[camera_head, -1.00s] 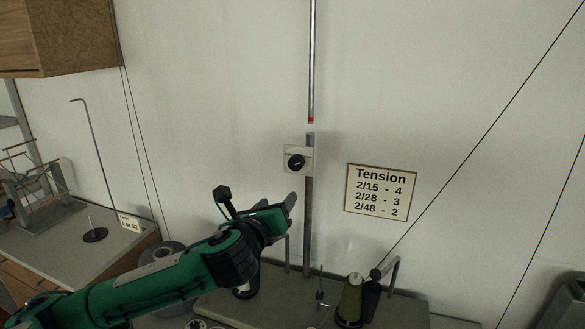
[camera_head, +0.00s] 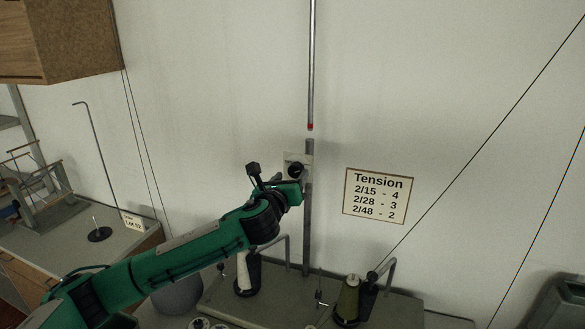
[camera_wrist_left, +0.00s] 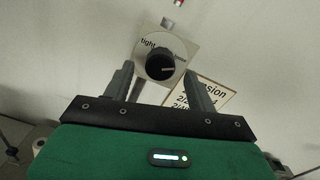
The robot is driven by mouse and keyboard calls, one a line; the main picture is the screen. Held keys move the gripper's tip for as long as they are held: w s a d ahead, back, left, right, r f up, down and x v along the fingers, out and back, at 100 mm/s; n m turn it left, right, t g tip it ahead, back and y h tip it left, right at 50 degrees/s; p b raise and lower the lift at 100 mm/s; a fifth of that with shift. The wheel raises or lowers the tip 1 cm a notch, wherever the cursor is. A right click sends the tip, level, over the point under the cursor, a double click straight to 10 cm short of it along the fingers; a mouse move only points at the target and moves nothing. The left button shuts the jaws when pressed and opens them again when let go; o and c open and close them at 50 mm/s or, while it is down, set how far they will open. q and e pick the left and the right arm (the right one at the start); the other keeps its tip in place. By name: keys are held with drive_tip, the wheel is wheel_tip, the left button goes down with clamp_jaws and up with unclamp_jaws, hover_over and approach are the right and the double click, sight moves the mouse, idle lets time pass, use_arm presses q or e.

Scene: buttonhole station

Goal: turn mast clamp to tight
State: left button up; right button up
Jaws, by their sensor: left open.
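The mast clamp is a round black knob (camera_head: 296,170) on a pale square plate (camera_head: 288,158), fixed at the grey mast post (camera_head: 307,230). In the left wrist view the knob (camera_wrist_left: 160,66) sits between the words "tight" on the left and "loose" on the right; a light mark on it points right, toward the loose side. My left gripper (camera_head: 298,188) is just below the knob in the head view. In the wrist view its open fingers (camera_wrist_left: 158,72) stand either side of the knob, with gaps; whether they reach its depth is unclear. My right gripper is out of view.
A thin upper rod (camera_head: 312,70) with a red band ends just above the post. A Tension card (camera_head: 376,195) is on the wall to the right. Thread cones (camera_head: 347,300) stand on the bench below. Thin threads cross the right side.

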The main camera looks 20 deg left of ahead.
use_arm(q)
drive_tip(key=shift+w, duration=1.05)
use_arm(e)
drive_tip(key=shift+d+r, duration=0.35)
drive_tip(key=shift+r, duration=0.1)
use_arm(q)
drive_tip(key=shift+c, duration=0.4)
drive_tip(key=c, duration=0.9)
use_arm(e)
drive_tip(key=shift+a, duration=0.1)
